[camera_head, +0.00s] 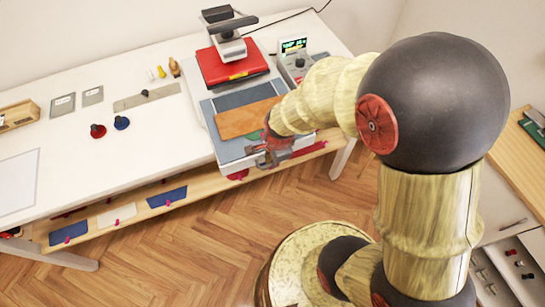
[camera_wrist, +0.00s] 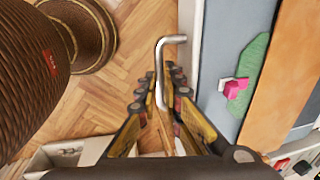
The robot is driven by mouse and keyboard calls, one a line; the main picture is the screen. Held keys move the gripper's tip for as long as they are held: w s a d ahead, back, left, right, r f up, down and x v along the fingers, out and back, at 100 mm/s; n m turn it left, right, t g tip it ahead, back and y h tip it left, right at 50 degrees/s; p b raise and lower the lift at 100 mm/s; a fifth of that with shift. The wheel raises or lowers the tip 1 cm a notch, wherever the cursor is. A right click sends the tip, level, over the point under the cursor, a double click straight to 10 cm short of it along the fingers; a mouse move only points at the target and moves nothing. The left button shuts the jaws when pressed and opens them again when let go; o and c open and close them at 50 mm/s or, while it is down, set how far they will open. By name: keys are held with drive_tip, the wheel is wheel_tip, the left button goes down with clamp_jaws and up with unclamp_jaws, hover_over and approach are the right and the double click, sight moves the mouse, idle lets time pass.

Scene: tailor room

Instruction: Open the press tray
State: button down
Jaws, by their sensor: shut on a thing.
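The heat press has a red upper plate (camera_head: 232,66) and a black top handle (camera_head: 232,25). Its tray (camera_head: 208,122) extends in front of the red plate, with a blue-grey pad (camera_head: 245,97) on it. The tray's white side also shows in the wrist view (camera_wrist: 190,45). A bent metal handle (camera_wrist: 172,39) stands out from the tray's side. My gripper (camera_wrist: 160,84) is shut on this handle, which runs between its fingers. In the head view my gripper (camera_head: 270,150) is at the tray's front edge, partly hidden by my arm.
A brown sheet (camera_head: 240,120) and a green piece (camera_wrist: 250,72) with a pink clip (camera_wrist: 236,88) lie on the pad. A control box (camera_head: 298,66) stands right of the press. Red (camera_head: 97,130) and blue (camera_head: 121,122) spools stand left on the white table (camera_head: 130,160). Wooden floor is clear in front.

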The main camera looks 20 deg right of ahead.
drive_tip(key=c, duration=1.9)
unclamp_jaws()
drive_tip(key=r, duration=0.4)
drive_tip(key=s+r, duration=0.1)
drive_tip(key=r, duration=0.3)
drive_tip(key=s+r, duration=0.1)
drive_tip(key=r, duration=0.2)
drive_tip(key=shift+r, duration=0.4)
